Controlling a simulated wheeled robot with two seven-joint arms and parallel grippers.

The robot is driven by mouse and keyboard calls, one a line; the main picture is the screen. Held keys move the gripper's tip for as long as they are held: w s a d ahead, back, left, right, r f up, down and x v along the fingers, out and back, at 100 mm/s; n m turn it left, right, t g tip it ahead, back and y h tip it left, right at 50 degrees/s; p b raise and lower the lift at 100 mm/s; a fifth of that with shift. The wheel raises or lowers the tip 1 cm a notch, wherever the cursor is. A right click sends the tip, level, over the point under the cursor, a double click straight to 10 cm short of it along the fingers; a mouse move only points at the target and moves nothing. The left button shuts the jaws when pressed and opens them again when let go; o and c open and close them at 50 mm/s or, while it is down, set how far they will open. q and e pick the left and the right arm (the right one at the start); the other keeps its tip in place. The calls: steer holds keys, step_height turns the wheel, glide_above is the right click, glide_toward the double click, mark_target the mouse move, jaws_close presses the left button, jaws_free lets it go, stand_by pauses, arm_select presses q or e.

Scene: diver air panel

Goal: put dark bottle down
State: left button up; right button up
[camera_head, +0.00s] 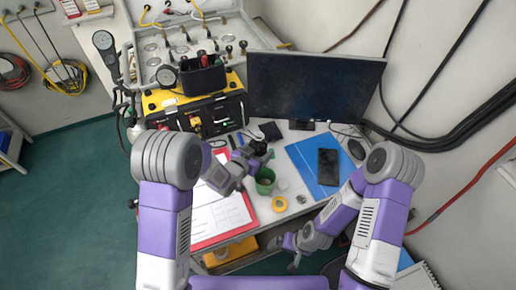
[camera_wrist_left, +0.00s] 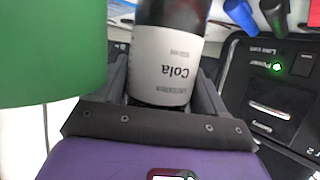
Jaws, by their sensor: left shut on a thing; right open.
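The dark bottle (camera_wrist_left: 172,55) has a white label reading Cola and shows upside down in the left wrist view. My left gripper (camera_wrist_left: 165,95) is shut on it, with a finger on each side. In the head view my left gripper (camera_head: 250,158) is over the back middle of the desk; the bottle is small and mostly hidden there. I cannot tell whether its base touches the desk. My right gripper (camera_head: 288,248) is open and empty by the desk's front edge.
A green cup (camera_head: 265,182) stands close beside my left gripper and also fills the left of the wrist view (camera_wrist_left: 50,50). Yellow tape (camera_head: 279,204), a blue folder (camera_head: 308,168) with a phone (camera_head: 328,166), a red clipboard (camera_head: 217,238), a monitor (camera_head: 312,88) and a yellow air panel (camera_head: 160,103) surround it.

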stand_by(0.3)
arm_select(q)
steer(key=o, duration=1.5)
steer(key=shift+c, duration=0.2)
steer(key=shift+r, duration=0.15)
steer(key=v, duration=1.2)
